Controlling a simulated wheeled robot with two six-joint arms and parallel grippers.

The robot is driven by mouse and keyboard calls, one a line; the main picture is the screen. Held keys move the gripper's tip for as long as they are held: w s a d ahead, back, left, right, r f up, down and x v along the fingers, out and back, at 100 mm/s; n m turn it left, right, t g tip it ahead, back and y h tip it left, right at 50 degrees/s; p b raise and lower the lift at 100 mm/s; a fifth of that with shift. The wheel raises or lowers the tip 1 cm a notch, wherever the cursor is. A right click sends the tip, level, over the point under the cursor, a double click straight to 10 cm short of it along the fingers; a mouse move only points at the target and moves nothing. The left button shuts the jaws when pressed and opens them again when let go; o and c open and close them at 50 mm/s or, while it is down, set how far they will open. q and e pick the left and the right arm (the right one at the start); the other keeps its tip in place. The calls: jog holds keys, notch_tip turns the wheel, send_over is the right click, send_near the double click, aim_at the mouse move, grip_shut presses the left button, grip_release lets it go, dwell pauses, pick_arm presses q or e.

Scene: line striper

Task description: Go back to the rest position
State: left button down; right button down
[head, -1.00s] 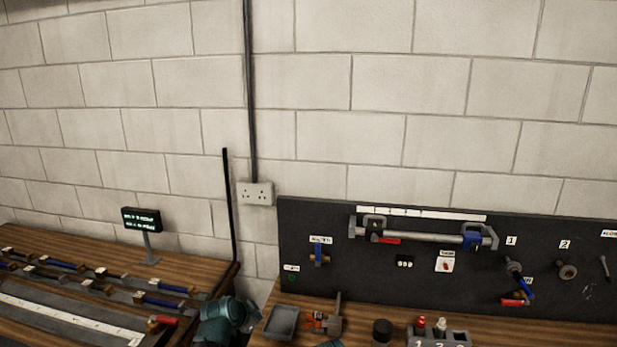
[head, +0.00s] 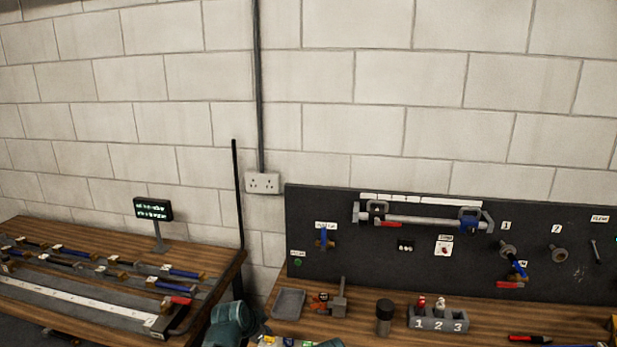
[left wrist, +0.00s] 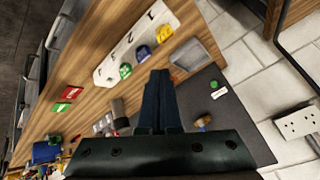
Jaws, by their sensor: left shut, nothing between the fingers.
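My left gripper (left wrist: 158,78) shows in the left wrist view, its two dark fingers pressed together and holding nothing. It is above the wooden bench (left wrist: 105,75). In the head view, teal parts of my left arm (head: 232,322) rise at the bottom edge, between the two benches. The left fingers cannot be clearly made out there. My right gripper is in neither view.
A grey tray (head: 289,304), a dark cylinder (head: 384,318) and a numbered rack (head: 437,321) stand on the right bench. The dark tool board (head: 400,262) is behind them. The left bench (head: 218,268) holds several clamps and a small display (head: 153,209).

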pick_arm(q)
jog(key=s+d+f+n+g+y+b, duration=0.2)
jog(key=s+f, duration=0.4)
jog(key=s, duration=0.5)
jog(key=s+d+f+n+g+y+b, duration=0.2)
jog(key=s+d+f+n+g+b, duration=0.2)
jog(key=s, duration=0.8)
notch_tip(320, 180, down, 3)
jog(key=shift+s+f+g+b, duration=0.1)
jog(key=shift+s+g+b, duration=0.1)
jog(key=shift+g+b, duration=0.75)
